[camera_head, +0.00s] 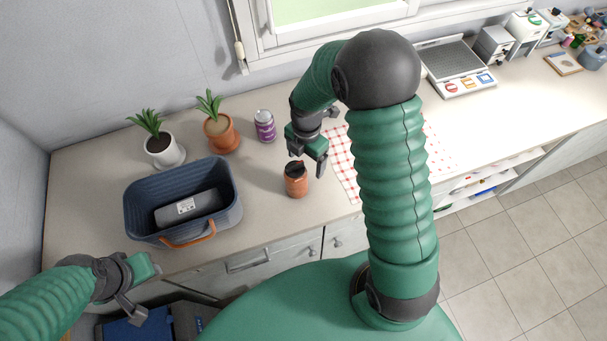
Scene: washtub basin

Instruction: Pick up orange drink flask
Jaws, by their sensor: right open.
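The orange drink flask (296,182) stands upright on the counter, right of the washtub, with a dark top. My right gripper (308,163) is open just above and behind the flask, its fingers pointing down close to the flask's top. Whether a finger touches the flask I cannot tell. My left gripper (140,288) is at the lower left, in front of the counter edge, with its fingers apart and nothing between them.
A blue washtub basin (233,213) with a grey item (192,208) inside stands left of the flask. Two potted plants (163,150) (221,134) and a purple can (264,127) stand behind. A red-checked cloth (342,165) lies to the right, partly hidden by my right arm.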

